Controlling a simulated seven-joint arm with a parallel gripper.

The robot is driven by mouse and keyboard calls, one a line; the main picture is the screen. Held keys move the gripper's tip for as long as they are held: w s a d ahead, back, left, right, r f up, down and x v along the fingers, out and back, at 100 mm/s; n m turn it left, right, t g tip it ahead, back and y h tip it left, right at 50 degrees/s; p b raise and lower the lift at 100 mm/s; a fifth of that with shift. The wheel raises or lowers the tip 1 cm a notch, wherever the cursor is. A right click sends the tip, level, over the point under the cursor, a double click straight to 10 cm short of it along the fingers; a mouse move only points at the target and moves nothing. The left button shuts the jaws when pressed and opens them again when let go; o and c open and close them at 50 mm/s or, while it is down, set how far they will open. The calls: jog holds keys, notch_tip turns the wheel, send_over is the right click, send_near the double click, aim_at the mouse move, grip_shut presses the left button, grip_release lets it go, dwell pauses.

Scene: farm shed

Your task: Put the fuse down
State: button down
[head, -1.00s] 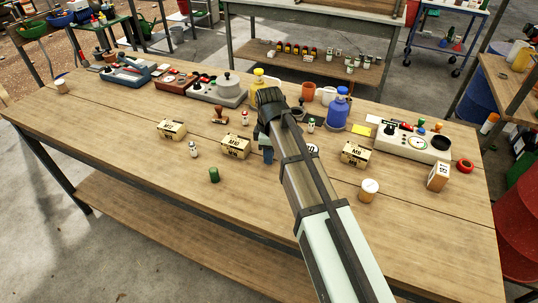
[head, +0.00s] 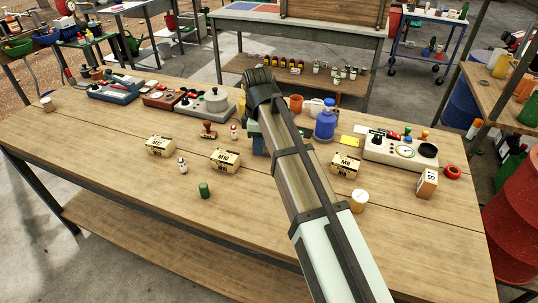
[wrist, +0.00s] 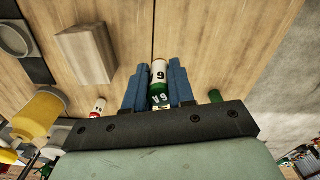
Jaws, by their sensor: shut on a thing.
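My gripper (wrist: 158,92) shows two blue fingers in the wrist view, shut on a green and white fuse (wrist: 159,73) marked 6. The bare wooden worktop (wrist: 205,40) lies beyond it. I cannot tell whether the fuse touches the wood. In the head view my gripper (head: 257,141) is mostly behind my arm, with a bit of blue finger showing, and the held fuse is hidden. A white and red fuse (head: 234,132) stands to its left, a small white one (head: 182,166) nearer the front, and a green cylinder (head: 204,190) near the front edge.
Small cartons marked M10 (head: 226,160) and M8 (head: 345,165) stand either side of my arm, with another carton (head: 160,146) further left. A blue bottle (head: 325,125) and a panel with dials (head: 400,150) stand to the right. The front left worktop is clear.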

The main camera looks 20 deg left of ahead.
jog(key=w+d+r+m, duration=0.3)
jog(key=w+d+r, duration=0.2)
jog(key=d+r, duration=0.45)
jog(key=shift+s+d+f+m, duration=0.2)
jog(key=shift+d+f+m, duration=0.2)
jog(key=shift+f, duration=1.6)
jog(key=shift+s+d+f+m, duration=0.25)
jog(key=shift+d+f+m, duration=0.15)
jog(key=shift+f, duration=1.55)
jog(key=shift+s+d+f+m, duration=0.25)
jog(key=shift+f+m, duration=0.25)
jog(key=shift+f, duration=1.5)
jog(key=shift+f, duration=0.15)
jog(key=c, duration=1)
grip_release()
jog(key=shift+o, duration=0.2)
notch_tip(320, 180, up, 12)
jog(key=shift+r, duration=0.2)
